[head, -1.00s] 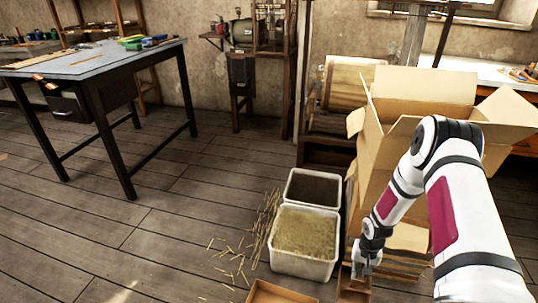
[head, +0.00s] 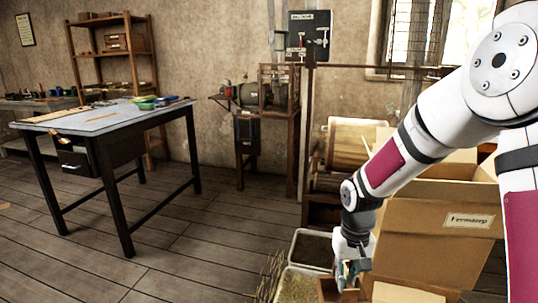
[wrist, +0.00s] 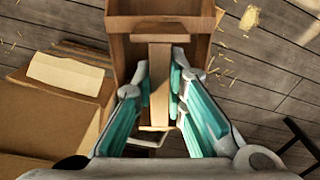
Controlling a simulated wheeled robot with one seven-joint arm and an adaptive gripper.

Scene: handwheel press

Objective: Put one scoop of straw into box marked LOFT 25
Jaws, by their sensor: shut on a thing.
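My gripper (head: 352,268) is low beside the white bins in the head view. It is shut on the handle of a wooden scoop (wrist: 160,85), which points away from the wrist in the wrist view. The scoop also shows at the bottom of the head view (head: 327,290). I cannot tell whether straw is in it. A white bin of straw (head: 298,287) is partly cut off by the lower edge. A large open cardboard box (head: 435,225) stands to the right, partly behind my arm, with a label I cannot read surely. I see no readable LOFT 25 marking.
A second white bin (head: 312,248), dark inside, stands behind the straw bin. A cardboard surface with a pale label (wrist: 65,74) lies left of the scoop in the wrist view. A blue-topped table (head: 105,115) stands at left. Floor between table and bins is clear.

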